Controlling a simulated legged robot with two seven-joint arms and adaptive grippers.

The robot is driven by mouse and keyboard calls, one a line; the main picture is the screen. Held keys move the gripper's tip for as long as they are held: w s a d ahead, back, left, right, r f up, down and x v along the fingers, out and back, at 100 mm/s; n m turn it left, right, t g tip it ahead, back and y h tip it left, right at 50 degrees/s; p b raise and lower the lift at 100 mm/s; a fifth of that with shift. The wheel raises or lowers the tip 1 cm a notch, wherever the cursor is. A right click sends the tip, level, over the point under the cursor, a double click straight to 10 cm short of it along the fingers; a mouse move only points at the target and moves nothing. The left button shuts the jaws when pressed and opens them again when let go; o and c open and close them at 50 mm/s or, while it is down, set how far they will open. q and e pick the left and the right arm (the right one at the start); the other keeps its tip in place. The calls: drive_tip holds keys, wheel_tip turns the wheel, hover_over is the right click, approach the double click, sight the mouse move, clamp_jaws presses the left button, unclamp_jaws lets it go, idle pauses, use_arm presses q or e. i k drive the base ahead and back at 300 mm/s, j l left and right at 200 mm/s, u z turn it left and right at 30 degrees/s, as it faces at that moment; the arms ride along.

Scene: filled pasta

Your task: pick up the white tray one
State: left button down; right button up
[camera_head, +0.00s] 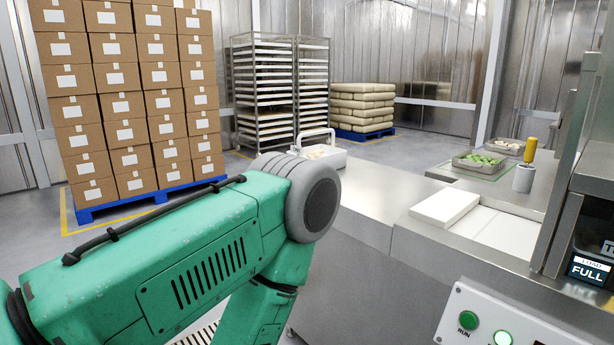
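A white flat tray-like block (445,208) lies on the steel counter at the right of centre, its top plain and bare. A second white container (337,160) with a raised white handle stands at the counter's left end, partly hidden behind my green arm. Something pale shows inside it, too small to make out. I cannot tell which of the two is tray one. My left arm crosses the lower left, its grey joint in front of the counter; its gripper is out of view. My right arm and gripper are out of view.
The steel counter (368,200) also bears a tray of green pieces (480,161), another tray (505,146) and a yellow-topped white bottle (526,166). A machine with a "FULL" display (588,271) and a button panel (500,325) stand at right. Stacked boxes (130,100) stand behind.

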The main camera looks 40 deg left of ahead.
sight(336, 157)
drive_tip(key=k+u, duration=0.1)
drive_tip(key=u, duration=0.95)
drive_tip(key=i+j+u, duration=0.35)
drive_tip(key=i, duration=0.15)
drive_tip(key=i+u, duration=0.35)
drive_tip(key=i, duration=0.15)
drive_tip(key=i+j+u, duration=0.15)
drive_tip(key=i+u, duration=0.15)
drive_tip(key=i, duration=0.7)
drive_tip(key=i+l+u, duration=0.15)
drive_tip(key=i+u, duration=0.15)
drive_tip(key=i, duration=0.7)
drive_tip(key=i+j+z, duration=0.1)
drive_tip(key=i+z, duration=0.2)
drive_tip(key=i+j+z, duration=0.2)
drive_tip(key=i+z, duration=0.15)
drive_tip(key=i+j+z, duration=0.3)
drive_tip(key=i, duration=0.2)
drive_tip(key=i+z, duration=0.1)
drive_tip(key=z, duration=0.35)
drive_tip(key=i+j+z, duration=0.15)
drive_tip(key=z, duration=0.3)
drive_tip(key=i+j+z, duration=0.1)
drive_tip(key=z, duration=0.3)
drive_tip(key=j+z, duration=0.15)
drive_tip(key=z, duration=0.3)
drive_tip(key=i+j+z, duration=0.1)
drive_tip(key=z, duration=0.35)
drive_tip(key=j, duration=0.1)
